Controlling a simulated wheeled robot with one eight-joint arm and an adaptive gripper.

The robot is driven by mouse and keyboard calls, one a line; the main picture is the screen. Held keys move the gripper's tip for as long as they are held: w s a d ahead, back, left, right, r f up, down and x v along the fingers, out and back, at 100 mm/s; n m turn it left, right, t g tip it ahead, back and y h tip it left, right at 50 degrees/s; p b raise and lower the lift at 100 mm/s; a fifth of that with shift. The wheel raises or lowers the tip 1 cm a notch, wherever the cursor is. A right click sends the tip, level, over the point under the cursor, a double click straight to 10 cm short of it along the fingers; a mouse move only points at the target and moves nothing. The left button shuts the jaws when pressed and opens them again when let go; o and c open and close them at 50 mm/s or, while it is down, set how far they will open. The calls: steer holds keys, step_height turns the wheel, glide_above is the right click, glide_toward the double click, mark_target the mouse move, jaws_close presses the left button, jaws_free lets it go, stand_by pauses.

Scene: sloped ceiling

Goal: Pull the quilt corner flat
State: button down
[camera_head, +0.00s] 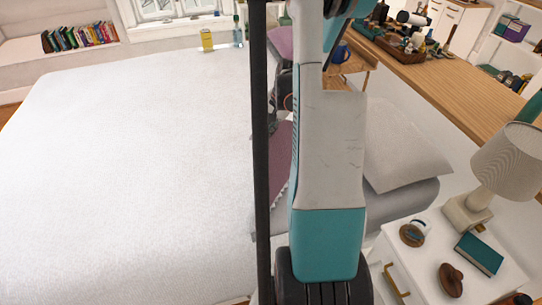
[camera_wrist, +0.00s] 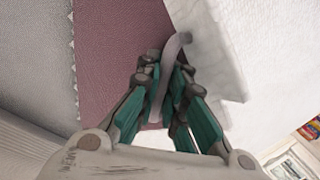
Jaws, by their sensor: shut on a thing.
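The white quilt (camera_head: 130,165) spreads wide and mostly smooth over the bed in the head view. In the wrist view its thick white edge (camera_wrist: 215,45) hangs at the upper right, with a corner by my fingers. My gripper (camera_wrist: 166,75) is shut on a thin grey strip (camera_wrist: 176,46) that lies against this edge; I cannot tell whether it is a tab of the quilt. Below the fingers is a mauve cloth (camera_wrist: 105,60) with a scalloped border. In the head view my arm hides most of the gripper and the quilt's edge there.
A grey-white pillow (camera_head: 400,150) lies right of my arm. A white nightstand (camera_head: 425,235) at the lower right bears a lamp (camera_head: 505,165), a teal book (camera_head: 478,253) and small items. A wooden desk (camera_head: 450,85) with clutter runs along the upper right. A yellow can (camera_head: 207,40) stands behind the bed.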

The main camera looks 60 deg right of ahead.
steer(key=shift+s+r, duration=0.15)
steer(key=shift+s, duration=0.05)
steer(key=shift+s, duration=0.1)
steer(key=shift+s+d+r+t, duration=0.1)
steer(key=shift+s+r+t, duration=0.2)
steer(key=shift+s, duration=0.3)
steer(key=shift+s+d+r+t, duration=0.1)
steer(key=shift+s+r+t, duration=0.1)
steer(key=shift+s+r, duration=0.3)
steer(key=shift+f, duration=0.1)
steer(key=shift+s, duration=0.1)
steer(key=shift+s+r+t, duration=0.2)
steer(key=shift+s, duration=0.55)
steer(key=shift+s+r+t, duration=0.15)
steer(key=shift+s+t, duration=0.05)
steer(key=shift+s, duration=0.5)
steer(key=shift+s+d+r+t+b, duration=0.1)
steer(key=shift+s+t+b, duration=0.4)
steer(key=shift+s, duration=1.05)
